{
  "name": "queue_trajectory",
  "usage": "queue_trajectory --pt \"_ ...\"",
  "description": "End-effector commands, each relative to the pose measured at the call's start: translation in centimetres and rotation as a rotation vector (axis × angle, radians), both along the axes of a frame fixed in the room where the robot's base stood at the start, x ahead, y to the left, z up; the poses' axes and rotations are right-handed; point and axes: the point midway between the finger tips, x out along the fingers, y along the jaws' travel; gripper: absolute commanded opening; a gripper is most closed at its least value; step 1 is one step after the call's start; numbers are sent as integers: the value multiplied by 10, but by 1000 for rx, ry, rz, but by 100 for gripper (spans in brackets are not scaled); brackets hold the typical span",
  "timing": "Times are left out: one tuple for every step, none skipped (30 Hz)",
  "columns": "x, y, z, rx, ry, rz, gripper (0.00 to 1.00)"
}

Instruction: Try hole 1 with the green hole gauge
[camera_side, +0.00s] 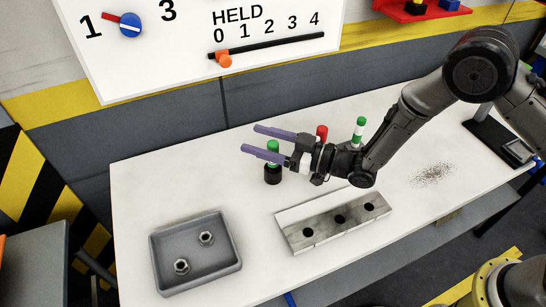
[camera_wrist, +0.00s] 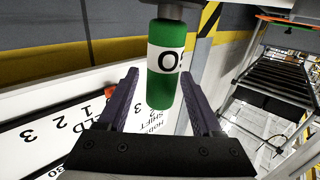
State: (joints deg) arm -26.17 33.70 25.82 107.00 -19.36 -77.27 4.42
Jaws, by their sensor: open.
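A green gauge (camera_side: 273,147) stands upright in a round black base (camera_side: 272,175) on the white table. In the wrist view the green gauge (camera_wrist: 161,92) shows a white band with partly visible black lettering. My gripper (camera_side: 251,139) has purple fingers, one on each side of the gauge, with gaps visible in the wrist view (camera_wrist: 158,72). It is open and holds nothing. A grey metal block (camera_side: 323,226) with three dark holes in a row lies in front of the gripper. No hole number is readable on it.
A red-topped piece (camera_side: 321,132) and a green-and-white piece (camera_side: 360,125) stand behind my gripper. A grey tray (camera_side: 163,279) with two nuts is at front left. Dark specks (camera_side: 433,174) lie at right. A wall board (camera_side: 190,50) reads HELD, its orange slider near 0.

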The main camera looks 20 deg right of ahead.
Motion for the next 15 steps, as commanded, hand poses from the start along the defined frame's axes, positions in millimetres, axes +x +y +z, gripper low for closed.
queue_trajectory --pt "1 1 0 0 0 0 66" --pt "2 2 0 -1 1 -1 66" --pt "2 2 0 -1 1 -1 66" --pt "2 2 0 -1 1 -1 66" --pt "2 2 0 -1 1 -1 66" --pt "2 2 0 -1 1 -1 66" --pt "2 1 0 -1 1 -1 66" --pt "2 1 0 -1 1 -1 63" --pt "2 1 0 -1 1 -1 56" --pt "2 1 0 -1 1 -1 50" --pt "2 1 0 -1 1 -1 45" --pt "2 1 0 -1 1 -1 38" --pt "2 1 0 -1 1 -1 32" --pt "2 1 0 0 0 -1 27" --pt "2 1 0 0 0 -1 20"
